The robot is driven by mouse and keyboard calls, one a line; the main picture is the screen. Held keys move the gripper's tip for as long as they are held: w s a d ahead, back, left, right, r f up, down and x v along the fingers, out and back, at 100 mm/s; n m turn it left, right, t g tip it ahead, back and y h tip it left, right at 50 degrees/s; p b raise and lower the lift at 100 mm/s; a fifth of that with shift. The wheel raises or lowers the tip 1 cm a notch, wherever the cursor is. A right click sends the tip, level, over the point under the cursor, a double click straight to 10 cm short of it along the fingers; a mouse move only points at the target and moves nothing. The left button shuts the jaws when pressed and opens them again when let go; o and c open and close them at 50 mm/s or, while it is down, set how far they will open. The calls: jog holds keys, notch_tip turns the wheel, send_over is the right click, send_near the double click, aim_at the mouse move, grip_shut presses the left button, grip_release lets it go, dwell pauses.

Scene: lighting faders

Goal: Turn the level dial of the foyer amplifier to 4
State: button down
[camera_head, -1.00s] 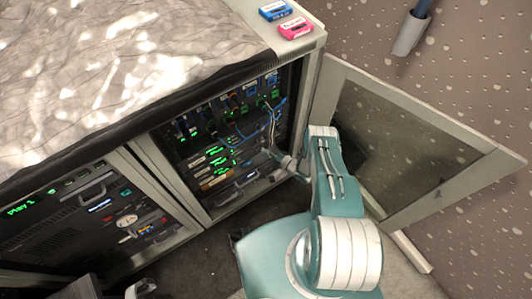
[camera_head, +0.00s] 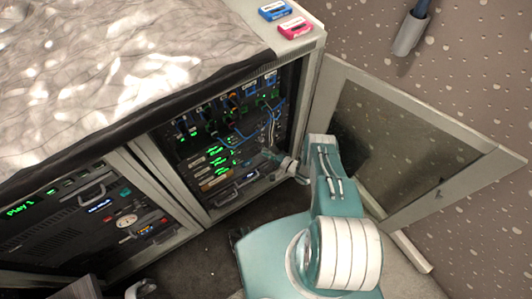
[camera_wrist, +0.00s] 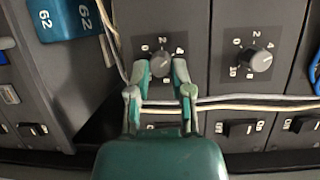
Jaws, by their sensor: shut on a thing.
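In the wrist view a round grey dial (camera_wrist: 160,64) sits on a dark panel with the marks 0, 2 and 4 around it. My gripper (camera_wrist: 160,72) has one finger on each side of this dial and is shut on it. The fingers hide part of the dial's lower scale, and I cannot read its pointer surely. A second, similar dial (camera_wrist: 261,60) stands free on the panel to the right. No name showing which amplifier is the foyer one is readable. In the head view my gripper reaches into the open rack (camera_head: 207,213), its fingertips too small to make out.
Pale cables (camera_wrist: 255,103) run across the panels below the dials, by my fingers. Rocker switches (camera_wrist: 240,129) sit lower down. A blue tag marked 62 (camera_wrist: 57,18) hangs at upper left. The rack door (camera_head: 440,115) stands open to the right of my arm.

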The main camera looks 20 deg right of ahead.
jog(key=c, duration=0.5)
grip_release()
jog(key=shift+d+f, duration=0.1)
jog(key=shift+d, duration=0.05)
jog(key=shift+c, duration=0.2)
jog(key=v, duration=1.2)
